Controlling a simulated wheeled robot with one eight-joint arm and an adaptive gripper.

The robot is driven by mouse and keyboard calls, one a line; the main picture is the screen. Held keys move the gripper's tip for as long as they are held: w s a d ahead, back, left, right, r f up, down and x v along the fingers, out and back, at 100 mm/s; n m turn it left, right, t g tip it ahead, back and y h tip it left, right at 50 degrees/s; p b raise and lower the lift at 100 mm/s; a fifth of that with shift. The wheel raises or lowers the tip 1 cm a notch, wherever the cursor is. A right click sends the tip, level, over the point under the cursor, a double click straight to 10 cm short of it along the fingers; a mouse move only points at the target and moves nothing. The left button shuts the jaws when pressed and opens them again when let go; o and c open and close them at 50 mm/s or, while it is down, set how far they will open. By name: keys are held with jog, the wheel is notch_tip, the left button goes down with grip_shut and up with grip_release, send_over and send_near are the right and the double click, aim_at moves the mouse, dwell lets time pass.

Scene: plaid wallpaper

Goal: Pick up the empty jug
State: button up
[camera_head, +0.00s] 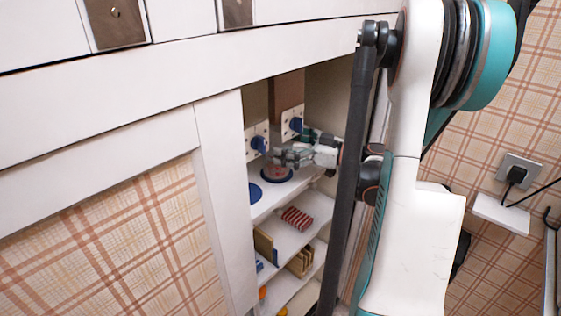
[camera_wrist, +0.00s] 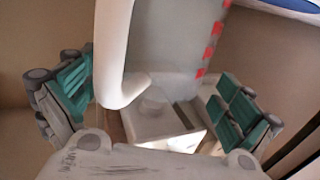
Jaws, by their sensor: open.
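The jug (camera_wrist: 178,45) fills the middle of the wrist view. It has a clear greyish body with red marks and a thick white handle (camera_wrist: 115,50) facing me. My gripper (camera_wrist: 152,103) is open, with one green-padded finger on each side of the jug and handle. Gaps show between the pads and the jug. In the head view my gripper (camera_head: 293,155) reaches into the open cabinet above the upper shelf.
Another blue disc (camera_head: 255,193) lies on the upper shelf. White panels with blue knobs (camera_head: 258,143) stand behind. Lower shelves hold a red striped item (camera_head: 297,218) and a wooden rack (camera_head: 301,262). The cabinet's white frame (camera_head: 222,190) borders the opening on the left.

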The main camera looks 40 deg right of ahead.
jog(key=c, duration=1.8)
jog(key=shift+o, duration=0.2)
jog(key=shift+r, duration=0.1)
